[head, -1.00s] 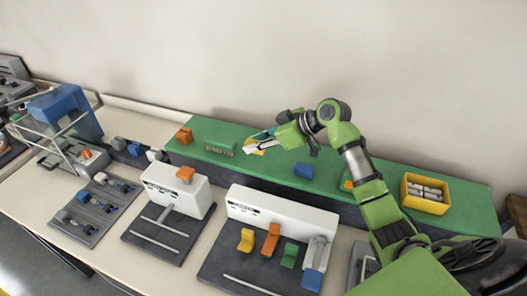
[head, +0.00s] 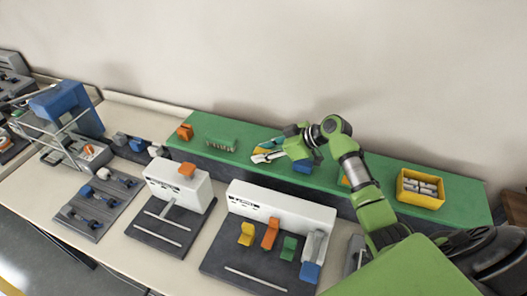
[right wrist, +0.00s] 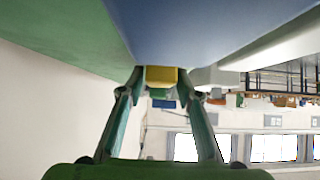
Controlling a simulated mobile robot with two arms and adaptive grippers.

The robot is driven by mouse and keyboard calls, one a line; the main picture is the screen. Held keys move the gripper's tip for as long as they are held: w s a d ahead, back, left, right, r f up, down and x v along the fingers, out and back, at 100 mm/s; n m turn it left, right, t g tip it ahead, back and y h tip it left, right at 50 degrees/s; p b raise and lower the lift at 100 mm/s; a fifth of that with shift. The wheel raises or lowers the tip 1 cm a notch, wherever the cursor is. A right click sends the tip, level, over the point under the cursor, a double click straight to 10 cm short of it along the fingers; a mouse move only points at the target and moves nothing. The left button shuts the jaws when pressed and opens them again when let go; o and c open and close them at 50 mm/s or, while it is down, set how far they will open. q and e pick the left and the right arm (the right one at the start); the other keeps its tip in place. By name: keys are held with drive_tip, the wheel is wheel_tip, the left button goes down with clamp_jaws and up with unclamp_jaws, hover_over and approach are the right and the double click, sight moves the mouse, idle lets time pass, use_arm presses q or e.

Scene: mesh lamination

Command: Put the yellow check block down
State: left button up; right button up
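The yellow check block (right wrist: 161,76) shows in the right wrist view between the two fingertips of my right gripper (right wrist: 161,83). The fingers close in on its sides, and it looks gripped. In the head view my right gripper (head: 264,155) hangs over the middle of the long green shelf (head: 365,171), left of a blue block (head: 303,166). The held block is mostly hidden there, and I cannot tell whether it touches the shelf. My left gripper is not in view.
White fixtures (head: 282,210) with coloured blocks line the table in front.

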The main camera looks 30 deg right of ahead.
idle(0.3)
drive_tip(key=shift+r, duration=0.2)
drive_tip(key=b+v, duration=0.2)
drive_tip(key=v, duration=0.8)
drive_tip(key=shift+s+d+b, duration=0.25)
drive_tip(key=shift+b, duration=0.05)
drive_tip(key=shift+s+d+r, duration=0.25)
drive_tip(key=shift+s+r, duration=0.1)
drive_tip(key=shift+r, duration=0.15)
drive_tip(key=shift+f, duration=0.1)
